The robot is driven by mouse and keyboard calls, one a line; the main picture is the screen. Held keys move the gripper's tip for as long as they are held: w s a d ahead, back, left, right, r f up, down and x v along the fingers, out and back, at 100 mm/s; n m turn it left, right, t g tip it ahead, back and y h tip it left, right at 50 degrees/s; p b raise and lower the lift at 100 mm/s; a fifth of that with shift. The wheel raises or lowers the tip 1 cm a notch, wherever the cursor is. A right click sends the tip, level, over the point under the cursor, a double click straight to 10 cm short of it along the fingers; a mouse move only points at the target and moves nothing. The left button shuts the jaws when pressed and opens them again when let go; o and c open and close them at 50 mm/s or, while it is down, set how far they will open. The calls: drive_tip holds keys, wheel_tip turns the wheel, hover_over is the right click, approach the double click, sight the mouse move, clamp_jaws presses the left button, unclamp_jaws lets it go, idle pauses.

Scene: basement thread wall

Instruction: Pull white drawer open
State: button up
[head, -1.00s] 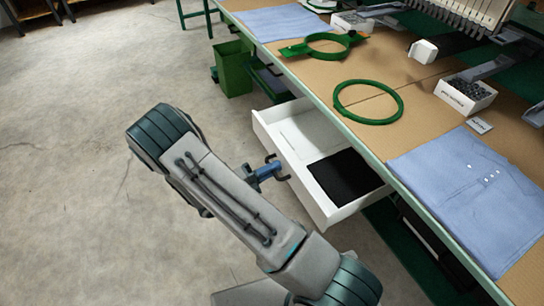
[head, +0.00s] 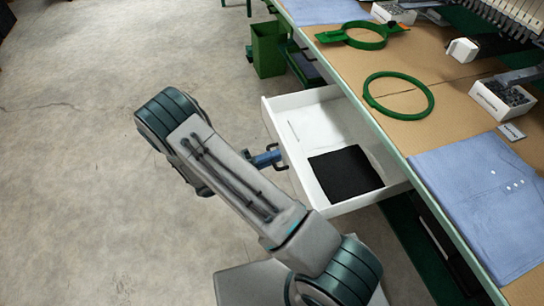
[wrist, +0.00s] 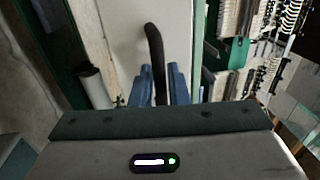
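The white drawer (head: 322,122) stands well out from under the worktable in the head view, its inside showing. A flat black sheet (head: 346,176) lies in its near part. My gripper (head: 277,157) is at the drawer's front panel, coming from the left. In the wrist view, the two blue fingers of my gripper (wrist: 160,85) stand on either side of a dark curved handle (wrist: 154,45), close against it. The handle runs across the pale drawer front (wrist: 128,45). The exact contact at the fingertips is partly hidden.
The worktable (head: 440,125) carries green hoops (head: 398,95), a folded blue shirt (head: 480,200) and a white box of small dark parts (head: 502,98). A green bin (head: 268,48) stands beyond the drawer. The concrete floor (head: 70,150) to the left is clear.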

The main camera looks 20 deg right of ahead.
drive_tip(key=a+f, duration=0.2)
drive_tip(key=a, duration=1.1)
drive_tip(key=shift+s+a+f, duration=0.25)
drive_tip(key=shift+s+a, duration=0.05)
drive_tip(key=shift+a, duration=0.05)
drive_tip(key=s+d+r+m+g+y+p, duration=0.25)
drive_tip(key=d+r+m+y, duration=0.25)
drive_tip(key=r+m, duration=0.45)
drive_tip(key=s+d+r+m+g+y+p, duration=0.25)
drive_tip(key=d+r+m+y+p, duration=0.3)
drive_tip(key=r, duration=0.65)
drive_tip(key=s+d+r+m+t+y+p, duration=0.1)
drive_tip(key=s+r+m+t+y+p, duration=0.2)
drive_tip(key=r+m, duration=0.5)
drive_tip(key=s+d+r+m+t+y+p, duration=0.2)
drive_tip(key=s+r+m+y, duration=0.4)
drive_tip(key=r+m, duration=0.3)
drive_tip(key=m+t+p, duration=0.1)
drive_tip(key=m, duration=0.3)
drive_tip(key=shift+s+d+m+t, duration=0.15)
drive_tip(key=shift+s+m+t, duration=0.15)
drive_tip(key=shift+s+t, duration=0.1)
